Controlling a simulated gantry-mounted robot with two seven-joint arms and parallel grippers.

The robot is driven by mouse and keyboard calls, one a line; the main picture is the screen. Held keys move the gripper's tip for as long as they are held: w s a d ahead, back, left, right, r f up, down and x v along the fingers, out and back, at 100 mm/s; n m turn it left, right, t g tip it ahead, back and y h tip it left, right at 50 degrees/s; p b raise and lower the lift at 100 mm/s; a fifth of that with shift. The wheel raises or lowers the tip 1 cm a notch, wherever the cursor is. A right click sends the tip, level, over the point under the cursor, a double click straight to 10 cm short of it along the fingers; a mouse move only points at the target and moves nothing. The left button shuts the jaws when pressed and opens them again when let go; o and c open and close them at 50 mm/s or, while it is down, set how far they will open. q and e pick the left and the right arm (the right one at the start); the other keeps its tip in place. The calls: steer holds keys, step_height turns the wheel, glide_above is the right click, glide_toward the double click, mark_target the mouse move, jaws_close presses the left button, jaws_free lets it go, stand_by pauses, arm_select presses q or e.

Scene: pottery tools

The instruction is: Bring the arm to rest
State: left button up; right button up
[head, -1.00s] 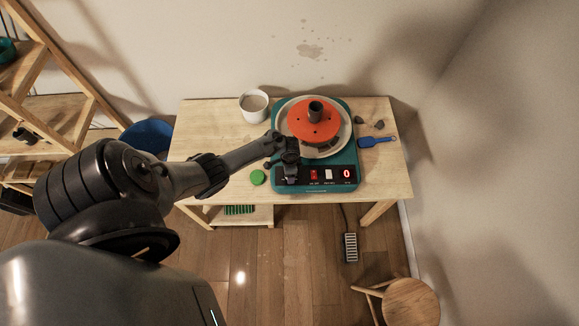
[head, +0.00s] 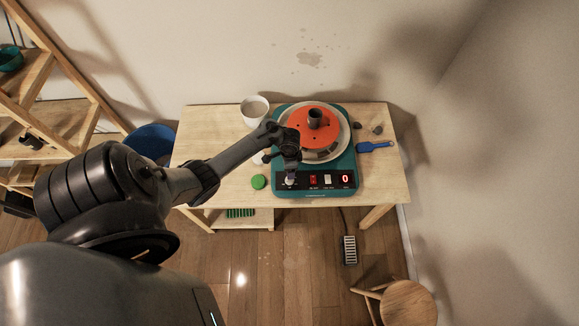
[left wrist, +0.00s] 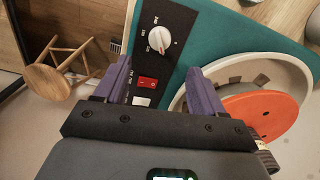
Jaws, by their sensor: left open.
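My left gripper (head: 290,172) is over the front left corner of the teal pottery wheel (head: 344,172). In the left wrist view its two purple fingers (left wrist: 160,68) are apart, with nothing held between them. The white control knob (left wrist: 158,38) shows beyond the gap between the fingertips, apart from them. The red switch (left wrist: 147,83) on the black panel shows between the fingers. The display (head: 345,178) reads 0. An orange disc (head: 323,137) with a dark centre post sits in the pale splash pan (head: 342,143). My right gripper is out of view.
A cup (head: 254,109) stands behind my left forearm on the wooden table (head: 215,125). A green lid (head: 258,182) lies left of the wheel; a blue-handled tool (head: 376,146) lies right. A stool (head: 408,302) and a foot pedal (head: 349,250) are on the floor. A blue bin (head: 150,139) stands left.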

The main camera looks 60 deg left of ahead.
arm_select(q)
steer(key=s+d+f+g, duration=0.1)
steer(key=s+d+f, duration=0.25)
steer(key=s, duration=0.55)
steer(key=s+d+m, duration=0.1)
steer(key=s+d, duration=0.3)
steer(key=d, duration=0.4)
steer(key=d+r+n+t+p, duration=0.1)
steer(key=d+r+t, duration=0.2)
steer(key=d+r, duration=0.95)
step_height(320, 180, up, 16)
steer(key=w+n+t, duration=0.1)
steer(key=n, duration=0.1)
steer(key=shift+w+a+t, duration=0.15)
steer(key=shift+w+t, duration=0.15)
steer(key=shift+w, duration=0.1)
steer(key=shift+f, duration=0.1)
steer(key=shift+f, duration=0.1)
